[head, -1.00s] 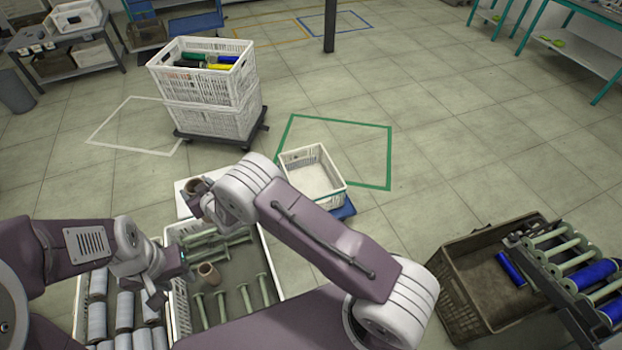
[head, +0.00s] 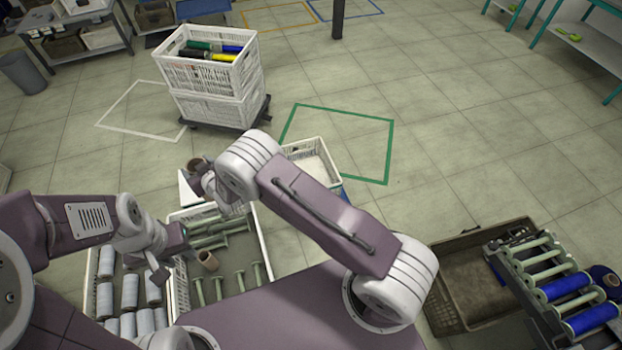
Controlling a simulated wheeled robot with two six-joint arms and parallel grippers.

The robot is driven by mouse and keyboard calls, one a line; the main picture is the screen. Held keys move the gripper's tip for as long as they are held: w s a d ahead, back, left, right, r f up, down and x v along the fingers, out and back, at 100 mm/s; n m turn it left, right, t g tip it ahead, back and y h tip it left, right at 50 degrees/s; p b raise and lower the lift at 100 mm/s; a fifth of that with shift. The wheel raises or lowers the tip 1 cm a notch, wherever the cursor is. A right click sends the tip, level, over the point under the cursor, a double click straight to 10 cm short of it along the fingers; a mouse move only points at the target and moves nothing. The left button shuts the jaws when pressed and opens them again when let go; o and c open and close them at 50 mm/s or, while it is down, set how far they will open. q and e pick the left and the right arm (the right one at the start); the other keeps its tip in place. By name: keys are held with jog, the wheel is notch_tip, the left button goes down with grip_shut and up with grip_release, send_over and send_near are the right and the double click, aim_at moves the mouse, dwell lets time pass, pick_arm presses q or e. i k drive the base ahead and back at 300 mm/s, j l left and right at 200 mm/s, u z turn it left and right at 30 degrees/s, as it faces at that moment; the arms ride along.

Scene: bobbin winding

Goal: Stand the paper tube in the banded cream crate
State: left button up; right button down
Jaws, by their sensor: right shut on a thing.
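A short brown paper tube (head: 196,162) is in my right gripper (head: 200,172), which is shut on it beyond the crates in front of me.
White rolls (head: 104,298) fill the crate at lower left. A stacked white crate (head: 215,75) with coloured spools stands on a dark dolly. A brown crate (head: 440,295) and a rack of blue bobbins (head: 563,284) are at right.

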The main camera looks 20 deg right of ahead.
aim_at(306, 172)
jog(key=i+l+u, duration=0.1)
jog(key=l, duration=0.45)
jog(key=i+l+u, duration=0.15)
jog(key=l, duration=0.45)
jog(key=l+u, duration=0.1)
jog(key=l, duration=0.45)
jog(key=i+l+u, duration=0.1)
jog(key=l, duration=0.3)
jog(key=i, duration=0.1)
